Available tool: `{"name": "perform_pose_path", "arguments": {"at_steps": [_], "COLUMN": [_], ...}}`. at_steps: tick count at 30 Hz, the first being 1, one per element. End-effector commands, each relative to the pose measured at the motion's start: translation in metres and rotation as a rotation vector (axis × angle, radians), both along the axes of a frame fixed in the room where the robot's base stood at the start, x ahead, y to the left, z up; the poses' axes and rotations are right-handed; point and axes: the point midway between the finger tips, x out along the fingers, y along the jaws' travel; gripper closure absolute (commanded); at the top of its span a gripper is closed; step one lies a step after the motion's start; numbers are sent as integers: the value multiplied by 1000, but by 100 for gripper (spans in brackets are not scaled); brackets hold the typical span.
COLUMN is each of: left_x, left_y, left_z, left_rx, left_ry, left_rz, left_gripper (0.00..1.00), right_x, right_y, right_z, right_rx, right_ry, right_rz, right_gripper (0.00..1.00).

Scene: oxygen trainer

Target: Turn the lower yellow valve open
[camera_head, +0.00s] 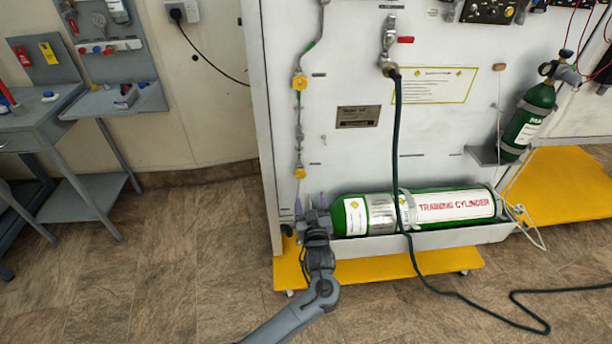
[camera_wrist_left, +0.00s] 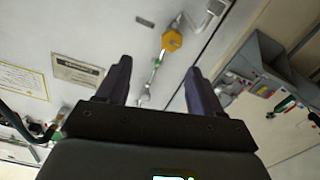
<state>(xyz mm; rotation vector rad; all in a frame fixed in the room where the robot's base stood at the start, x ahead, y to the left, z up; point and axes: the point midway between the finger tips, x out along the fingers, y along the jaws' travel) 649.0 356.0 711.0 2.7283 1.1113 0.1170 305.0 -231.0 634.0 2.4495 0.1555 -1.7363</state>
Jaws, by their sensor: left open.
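The lower yellow valve (camera_head: 300,172) sits on a thin vertical pipe near the left edge of the white panel. It also shows as a yellow knob (camera_wrist_left: 171,41) in the left wrist view, beyond the fingertips and between their lines. My left gripper (camera_head: 311,205) is just below this valve in the head view, beside the end of the green cylinder. Its two dark fingers (camera_wrist_left: 159,66) are apart with nothing between them, and the valve appears untouched. The upper yellow valve (camera_head: 300,83) is higher on the same pipe. My right gripper is not in view.
The green training cylinder (camera_head: 377,213) lies in a white tray (camera_head: 430,240) close to my left gripper. A dark hose (camera_head: 398,150) hangs across it to the floor. A yellow base (camera_head: 385,268) juts out below. A grey bench (camera_head: 45,130) stands at the left.

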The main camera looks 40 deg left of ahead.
Motion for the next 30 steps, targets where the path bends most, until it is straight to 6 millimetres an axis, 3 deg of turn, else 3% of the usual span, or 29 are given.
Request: {"name": "perform_pose_path", "arguments": {"at_steps": [4, 10, 18, 30], "left_x": [5, 28, 57, 72], "left_y": [14, 35, 63, 78], "left_z": [-6, -7, -7, -4], "left_rx": [16, 16, 16, 13], "left_ry": [13, 12, 13, 14], "left_rz": [0, 2, 0, 0], "left_gripper": [33, 33, 33, 33], "right_x": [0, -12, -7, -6], "right_y": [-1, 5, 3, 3], "right_z": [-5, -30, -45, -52], "right_rx": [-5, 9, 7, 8], "right_ry": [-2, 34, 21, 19], "right_rz": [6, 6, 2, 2], "right_gripper": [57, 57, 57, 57]}}
